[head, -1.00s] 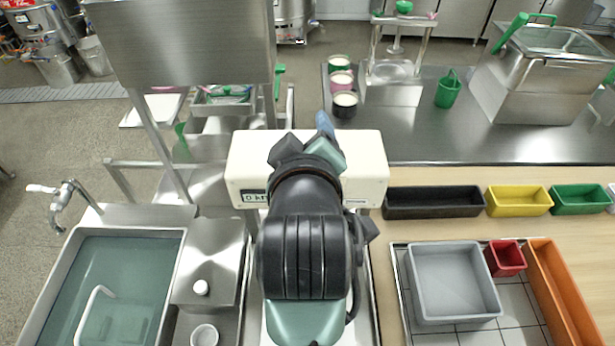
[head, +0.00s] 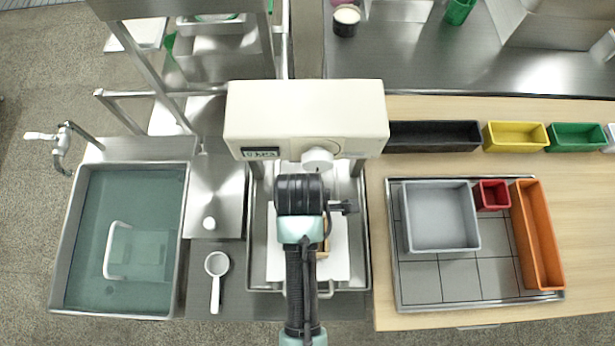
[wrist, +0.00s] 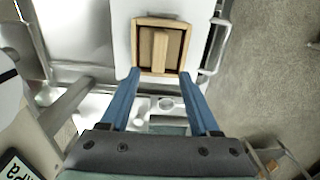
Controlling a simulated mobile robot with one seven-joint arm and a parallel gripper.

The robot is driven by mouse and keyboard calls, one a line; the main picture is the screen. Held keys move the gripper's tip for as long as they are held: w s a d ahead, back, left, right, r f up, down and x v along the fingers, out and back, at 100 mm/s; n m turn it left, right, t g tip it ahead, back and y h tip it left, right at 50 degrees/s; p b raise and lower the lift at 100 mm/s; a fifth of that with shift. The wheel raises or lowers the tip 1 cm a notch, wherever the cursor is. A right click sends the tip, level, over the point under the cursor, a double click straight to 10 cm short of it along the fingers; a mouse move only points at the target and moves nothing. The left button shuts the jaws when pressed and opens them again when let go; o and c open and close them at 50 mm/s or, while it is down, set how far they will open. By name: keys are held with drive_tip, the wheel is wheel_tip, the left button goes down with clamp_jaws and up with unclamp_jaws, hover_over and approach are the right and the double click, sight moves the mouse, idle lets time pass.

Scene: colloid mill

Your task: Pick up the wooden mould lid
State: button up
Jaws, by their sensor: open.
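The wooden mould lid (wrist: 160,48) shows in the wrist view as a flat wooden piece with a raised pale bar along its middle. It sits inside a square light-wood mould frame (wrist: 139,40) on a white board (wrist: 121,30). My gripper (wrist: 160,75) is open and empty, its two blue fingers spread at the near edge of the frame. I cannot tell how high the fingertips are above it. In the head view my arm hides most of the mould; only a strip of its wood (head: 324,247) shows on the white board (head: 341,240).
A cream press head with a display (head: 305,115) overhangs the metal tray behind my arm. A water-filled sink (head: 125,240) and a white ladle (head: 216,285) are left. A grey bin (head: 440,240), red tub (head: 491,195) and orange tray (head: 540,240) stand right.

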drive_tip(key=shift+w+a+f+p, duration=0.1)
drive_tip(key=shift+f+p, duration=0.3)
drive_tip(key=shift+f, duration=1.05)
drive_tip(key=shift+a+f+p, duration=0.1)
drive_tip(key=shift+f+p, duration=0.25)
drive_tip(key=shift+f, duration=1.05)
clamp_jaws()
